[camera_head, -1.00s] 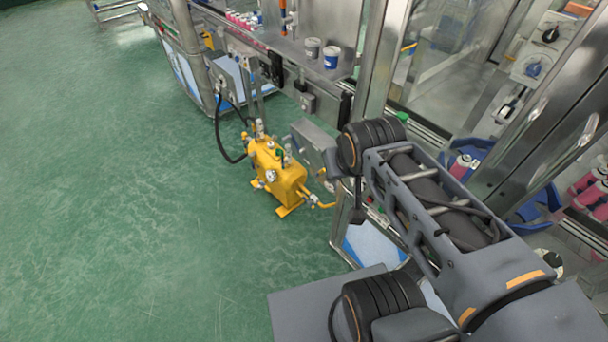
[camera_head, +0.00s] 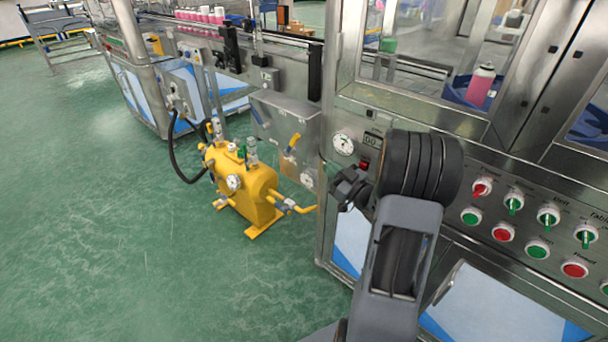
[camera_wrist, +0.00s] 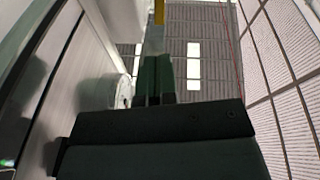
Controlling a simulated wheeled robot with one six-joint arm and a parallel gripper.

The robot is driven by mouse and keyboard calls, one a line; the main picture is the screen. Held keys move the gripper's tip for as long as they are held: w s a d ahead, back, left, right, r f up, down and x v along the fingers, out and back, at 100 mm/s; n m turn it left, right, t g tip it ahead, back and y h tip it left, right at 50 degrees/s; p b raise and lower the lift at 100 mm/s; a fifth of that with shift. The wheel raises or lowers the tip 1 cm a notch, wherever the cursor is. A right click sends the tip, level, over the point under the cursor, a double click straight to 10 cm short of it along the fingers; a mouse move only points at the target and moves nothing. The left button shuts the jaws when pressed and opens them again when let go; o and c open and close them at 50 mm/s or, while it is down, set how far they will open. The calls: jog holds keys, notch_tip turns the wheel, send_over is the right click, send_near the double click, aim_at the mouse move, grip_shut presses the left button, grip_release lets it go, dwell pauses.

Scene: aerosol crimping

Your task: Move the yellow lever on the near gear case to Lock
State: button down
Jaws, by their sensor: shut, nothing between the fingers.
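The near gear case (camera_head: 272,112) is a grey metal box on the side of the machine frame, in the middle of the head view. Its yellow lever (camera_head: 293,142) stands tilted on the front face. Any Lock marking is too small to read. My gripper (camera_wrist: 156,62) shows in the wrist view as dark fingers pressed together, with nothing between them. In the head view, the dark end of my arm (camera_head: 350,188) is to the right of and below the lever, apart from it in the picture. A yellow strip (camera_wrist: 159,12), perhaps the lever, shows beyond the fingertips.
A yellow tank (camera_head: 243,190) with valves and a pipe stands on the floor below the case. A gauge (camera_head: 343,143) is on the panel close to my arm. A control panel (camera_head: 520,212) with buttons and switches lies to the right. Green floor at left is clear.

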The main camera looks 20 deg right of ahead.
jog(key=s+d+f+m+t+y+b, duration=0.1)
jog(key=s+d+f+y+b, duration=0.1)
jog(key=s+f+b, duration=0.3)
jog(key=s+d+f+t+y+b, duration=0.1)
jog(key=s+d+f+t, duration=0.15)
jog(key=f, duration=0.35)
send_near(294, 144)
jog(key=shift+g, duration=0.35)
jog(key=x, duration=0.5)
jog(key=d+x, duration=0.1)
jog(key=x, duration=0.1)
jog(key=shift+w+r, duration=0.25)
jog(key=shift+r, duration=0.25)
jog(key=shift+d, duration=0.1)
